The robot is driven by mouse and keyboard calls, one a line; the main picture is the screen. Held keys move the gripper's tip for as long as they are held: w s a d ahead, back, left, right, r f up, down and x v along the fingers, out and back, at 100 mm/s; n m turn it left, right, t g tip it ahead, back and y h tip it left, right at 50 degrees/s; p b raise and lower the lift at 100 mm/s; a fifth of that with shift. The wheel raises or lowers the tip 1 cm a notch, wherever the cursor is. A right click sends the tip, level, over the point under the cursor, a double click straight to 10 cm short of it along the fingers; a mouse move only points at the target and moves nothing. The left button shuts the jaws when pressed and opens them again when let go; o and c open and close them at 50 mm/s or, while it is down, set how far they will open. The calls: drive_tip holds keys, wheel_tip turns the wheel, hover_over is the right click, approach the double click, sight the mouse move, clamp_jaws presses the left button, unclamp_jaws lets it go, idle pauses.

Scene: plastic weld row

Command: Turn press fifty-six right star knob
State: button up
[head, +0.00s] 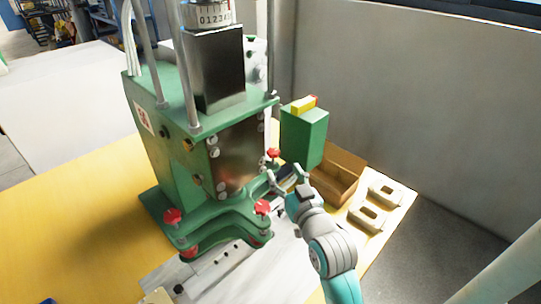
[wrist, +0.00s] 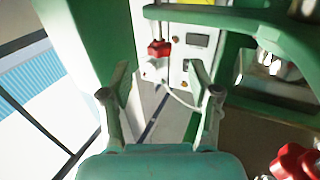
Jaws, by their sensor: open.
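The green press (head: 150,150) stands on the yellow table, with a small marked plate (head: 144,118) on its side. Several red star knobs sit around its base: one at front left (head: 173,215), one below it (head: 188,252), one at front right (head: 262,207) and one at back right (head: 273,153). My gripper (head: 287,176) is open and empty at the press's right side, close to the back right knob. In the wrist view, a red knob (wrist: 158,48) lies beyond my open fingers (wrist: 160,78), apart from them. A larger red knob (wrist: 293,162) shows at lower right.
A green box (head: 304,136) with a yellow and red top stands right of the press. Behind my gripper are an open brown box (head: 345,165) and pale parts on a board (head: 375,207). A grey wall panel (head: 410,90) closes off the right.

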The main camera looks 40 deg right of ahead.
sight(273, 155)
drive_tip(key=x, duration=0.8)
drive_tip(key=shift+w+d, duration=0.1)
drive_tip(key=shift+w, duration=0.15)
drive_tip(key=c, duration=1.2)
